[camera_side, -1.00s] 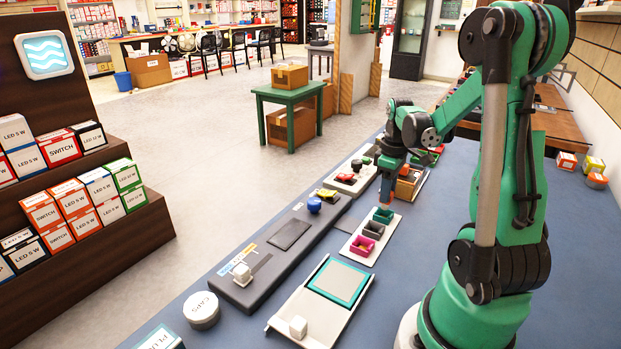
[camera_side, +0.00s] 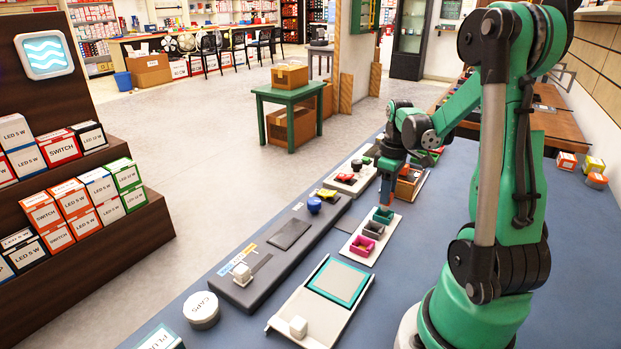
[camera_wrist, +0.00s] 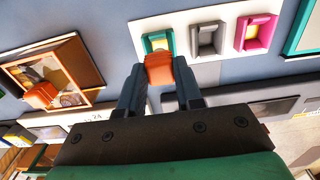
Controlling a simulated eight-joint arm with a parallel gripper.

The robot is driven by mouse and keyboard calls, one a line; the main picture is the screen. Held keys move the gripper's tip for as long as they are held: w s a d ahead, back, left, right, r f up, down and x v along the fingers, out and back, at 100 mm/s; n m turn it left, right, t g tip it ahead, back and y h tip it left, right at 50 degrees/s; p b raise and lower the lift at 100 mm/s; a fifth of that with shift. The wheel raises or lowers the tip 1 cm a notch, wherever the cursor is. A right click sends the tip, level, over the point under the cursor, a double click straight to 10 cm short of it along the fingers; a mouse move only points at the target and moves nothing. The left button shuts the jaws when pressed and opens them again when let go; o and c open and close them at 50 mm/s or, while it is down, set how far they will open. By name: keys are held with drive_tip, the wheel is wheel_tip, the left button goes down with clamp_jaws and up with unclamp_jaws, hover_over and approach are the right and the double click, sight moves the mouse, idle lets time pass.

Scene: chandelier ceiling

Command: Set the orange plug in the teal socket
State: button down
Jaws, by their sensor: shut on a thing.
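My gripper (camera_wrist: 160,85) is shut on the orange plug (camera_wrist: 158,68), which sits between the two dark fingertips. In the wrist view the plug covers the near edge of the teal socket (camera_wrist: 148,41). The socket stands at one end of a white plate (camera_wrist: 180,22), beside a grey socket (camera_wrist: 207,40) and a pink socket (camera_wrist: 256,33). In the side view my gripper (camera_side: 387,190) points down just above the teal socket (camera_side: 383,216). I cannot tell whether the plug touches the socket.
A wooden box (camera_wrist: 85,58) with an orange piece (camera_wrist: 40,95) stands beside the plate. A long dark board (camera_side: 290,236) with a blue knob (camera_side: 314,206) lies to the left. A white tray (camera_side: 318,320) with a teal-framed panel (camera_side: 338,282) is nearer the side camera.

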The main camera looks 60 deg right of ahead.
drive_tip(key=shift+f, duration=1)
idle(1.2)
drive_tip(key=shift+c, duration=0.5)
unclamp_jaws()
drive_tip(key=shift+r, duration=0.1)
drive_tip(key=shift+r, duration=3.65)
drive_tip(key=w+a+r+t, duration=0.1)
drive_tip(key=w+a+t, duration=0.2)
drive_tip(key=a, duration=0.9)
drive_tip(key=w+a+r+t, duration=0.1)
drive_tip(key=w+a+t, duration=0.2)
drive_tip(key=a, duration=0.9)
drive_tip(key=shift+w+a+r+t, duration=0.3)
drive_tip(key=shift+w+r+t, duration=0.1)
drive_tip(key=shift+t, duration=0.2)
